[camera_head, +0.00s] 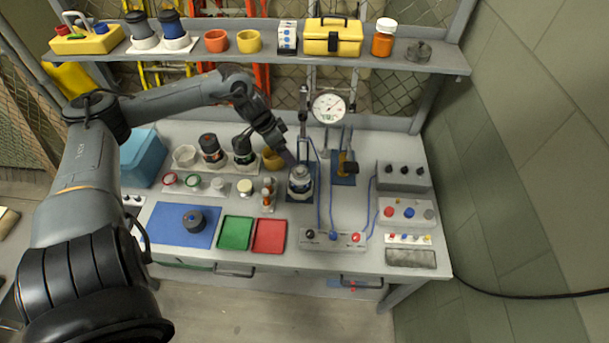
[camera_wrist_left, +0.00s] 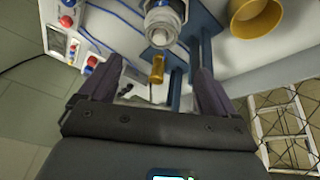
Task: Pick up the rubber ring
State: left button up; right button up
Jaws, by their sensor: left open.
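I cannot tell for certain which thing is the rubber ring. My left gripper (camera_head: 288,157) is over the back middle of the bench, just above and behind a grey-and-white cylindrical unit (camera_head: 300,182), well to the right of the rings. In the left wrist view my left gripper (camera_wrist_left: 153,88) is open, its dark fingers apart with nothing held. The cylindrical unit (camera_wrist_left: 164,22) shows ahead of the fingers. My right gripper is not in view.
A dial gauge stand (camera_head: 328,108) and a yellow-handled fixture (camera_head: 347,165) stand close by on the right. A blue mat (camera_head: 170,232) holds a dark round part (camera_head: 194,220). Green (camera_head: 236,233) and red (camera_head: 269,236) trays lie in front. A loaded shelf (camera_head: 280,61) runs above.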

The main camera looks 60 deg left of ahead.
aim_at(299, 169)
pick_arm(q)
jog(key=shift+b+x, duration=1.25)
jog(key=shift+x, duration=4.2)
jog(key=shift+s+a+f, duration=0.1)
jog(key=shift+a, duration=0.05)
jog(key=c, duration=1.1)
